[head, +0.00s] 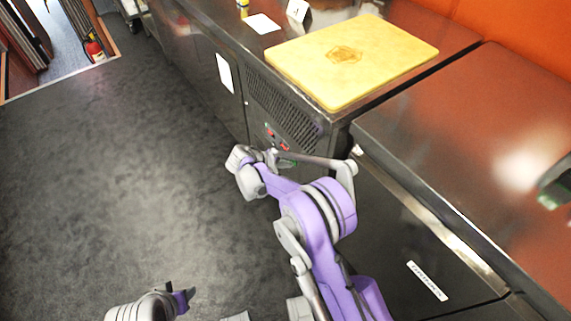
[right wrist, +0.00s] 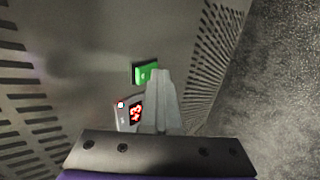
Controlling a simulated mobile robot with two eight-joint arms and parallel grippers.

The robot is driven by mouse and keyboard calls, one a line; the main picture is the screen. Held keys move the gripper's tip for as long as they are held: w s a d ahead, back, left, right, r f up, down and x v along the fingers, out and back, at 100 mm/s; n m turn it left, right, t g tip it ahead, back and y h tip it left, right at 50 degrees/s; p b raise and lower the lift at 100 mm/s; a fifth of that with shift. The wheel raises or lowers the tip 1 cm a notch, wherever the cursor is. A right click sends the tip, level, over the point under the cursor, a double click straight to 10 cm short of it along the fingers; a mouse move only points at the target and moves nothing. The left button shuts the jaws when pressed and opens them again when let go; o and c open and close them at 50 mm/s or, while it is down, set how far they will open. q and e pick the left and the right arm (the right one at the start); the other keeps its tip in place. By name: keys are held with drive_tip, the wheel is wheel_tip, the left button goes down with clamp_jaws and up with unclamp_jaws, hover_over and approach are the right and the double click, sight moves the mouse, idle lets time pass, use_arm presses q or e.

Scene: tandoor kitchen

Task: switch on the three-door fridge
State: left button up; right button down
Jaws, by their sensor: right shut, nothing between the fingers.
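The three-door fridge is the dark steel counter unit (head: 225,65) running along the middle of the head view. Its vent grille (head: 283,103) and small control panel are on the front. In the right wrist view the panel has a green switch (right wrist: 145,73) in a dark frame and a red lit display (right wrist: 136,113). My right gripper (head: 277,158) is at the panel in the head view. Its shut, empty fingers (right wrist: 159,76) overlap the switch's right edge in the wrist view; I cannot tell whether they touch. They hide part of the panel.
A yellow cutting board (head: 350,58) lies on the counter top. A second steel unit (head: 480,140) with a metal-edged front stands at the right, close to my right arm. A fire extinguisher (head: 94,48) stands far left. The dark floor (head: 120,170) at left is clear.

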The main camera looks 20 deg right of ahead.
drive_tip(key=shift+d+r, duration=0.15)
drive_tip(key=shift+d, duration=0.1)
drive_tip(key=shift+w+r+p, duration=0.1)
drive_tip(key=shift+r+p, duration=0.3)
drive_tip(key=shift+r, duration=0.4)
use_arm(q)
drive_tip(key=shift+r, duration=0.4)
use_arm(e)
drive_tip(key=shift+d, duration=0.1)
